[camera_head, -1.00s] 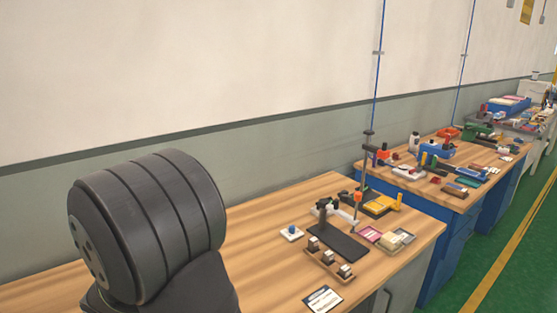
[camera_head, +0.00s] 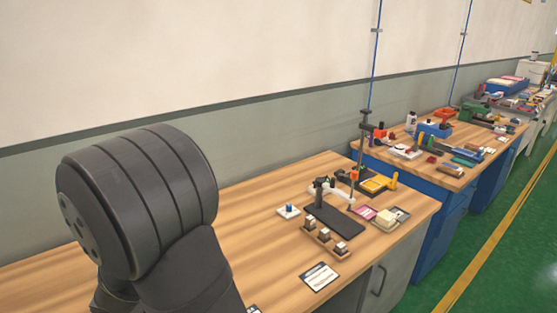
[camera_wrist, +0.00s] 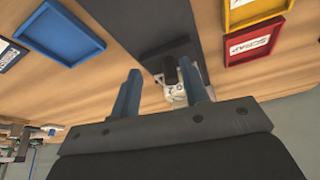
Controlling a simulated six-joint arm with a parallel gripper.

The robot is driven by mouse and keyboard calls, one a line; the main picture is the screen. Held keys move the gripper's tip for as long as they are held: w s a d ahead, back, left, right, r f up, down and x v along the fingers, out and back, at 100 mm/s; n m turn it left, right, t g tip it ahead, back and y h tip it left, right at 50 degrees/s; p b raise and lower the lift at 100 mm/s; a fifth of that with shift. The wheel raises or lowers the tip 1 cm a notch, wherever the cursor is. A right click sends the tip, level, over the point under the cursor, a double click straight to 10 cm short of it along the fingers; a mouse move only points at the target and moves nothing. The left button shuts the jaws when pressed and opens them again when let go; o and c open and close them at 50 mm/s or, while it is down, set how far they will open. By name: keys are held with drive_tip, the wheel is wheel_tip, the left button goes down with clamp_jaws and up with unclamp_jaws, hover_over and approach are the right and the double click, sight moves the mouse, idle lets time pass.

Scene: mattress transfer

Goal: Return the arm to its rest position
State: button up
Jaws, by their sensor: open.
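My gripper (camera_wrist: 159,67) shows in the wrist view with its two blue-grey fingers spread apart. A white object with a dark upright part (camera_wrist: 174,92) lies beyond the fingers, partly hidden by the right one. I cannot tell whether they touch; it is not clamped between them. In the head view, a thick dark part of my arm (camera_head: 140,205) fills the lower left. My gripper does not show in that view.
In the wrist view, a dark strip (camera_wrist: 165,20) runs between a blue tray (camera_wrist: 60,32) and the yellow (camera_wrist: 255,8) and red (camera_wrist: 258,45) trays. In the head view, a wooden bench (camera_head: 285,172) holds small fixtures, including a dark plate (camera_head: 333,220). Another bench (camera_head: 400,160) stands beyond.

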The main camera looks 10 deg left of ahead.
drive_tip(key=v, duration=1.3)
drive_tip(key=shift+r, duration=0.15)
drive_tip(key=shift+o, duration=0.2)
idle(0.9)
